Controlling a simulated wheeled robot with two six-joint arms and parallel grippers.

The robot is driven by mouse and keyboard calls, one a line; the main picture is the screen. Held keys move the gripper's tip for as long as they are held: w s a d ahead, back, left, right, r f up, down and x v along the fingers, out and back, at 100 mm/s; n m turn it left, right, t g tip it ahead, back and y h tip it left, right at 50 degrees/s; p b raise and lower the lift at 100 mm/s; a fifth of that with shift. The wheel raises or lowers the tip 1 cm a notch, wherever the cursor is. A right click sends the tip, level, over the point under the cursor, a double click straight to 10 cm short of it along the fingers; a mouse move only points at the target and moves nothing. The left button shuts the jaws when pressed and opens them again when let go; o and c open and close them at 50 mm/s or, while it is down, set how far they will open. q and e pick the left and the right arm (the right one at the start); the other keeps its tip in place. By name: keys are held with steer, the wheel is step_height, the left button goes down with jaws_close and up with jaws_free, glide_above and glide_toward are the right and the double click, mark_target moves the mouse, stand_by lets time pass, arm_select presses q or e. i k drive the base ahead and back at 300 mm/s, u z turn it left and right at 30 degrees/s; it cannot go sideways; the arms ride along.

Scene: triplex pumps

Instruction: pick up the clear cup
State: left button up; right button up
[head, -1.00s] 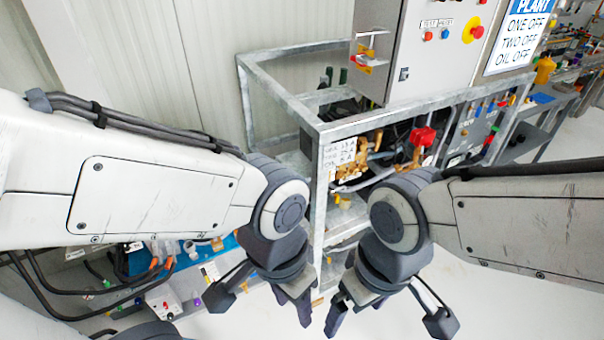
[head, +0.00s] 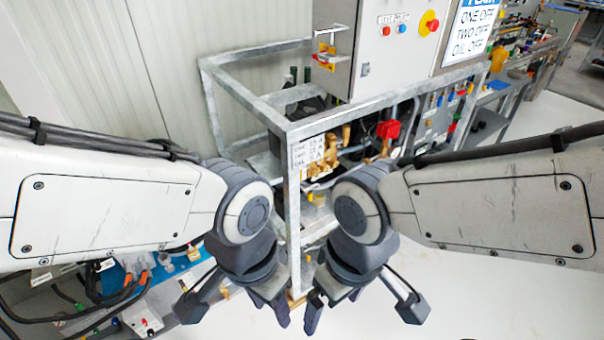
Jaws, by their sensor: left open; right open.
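A small clear cup-like object (head: 166,262) stands on a blue surface at the lower left of the head view, beyond my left arm. It is small, and I cannot tell for sure that it is the clear cup. My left gripper (head: 270,306) hangs open at the lower centre, to the right of this object and well apart from it. My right gripper (head: 324,304) hangs open just to its right, with nothing seen in it. My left arm hides part of the blue surface.
A grey metal frame (head: 291,215) with pipes and valves stands behind the grippers, carrying a control cabinet (head: 390,50). Black cables (head: 100,310) and a white box with plugs (head: 143,318) lie at lower left. The floor (head: 470,300) at lower right looks clear.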

mark_target(319, 196)
steer(key=z, duration=2.2)
steer(key=i, duration=2.4)
steer(key=u, duration=3.8)
steer(key=i, duration=0.45)
steer(key=u, duration=0.15)
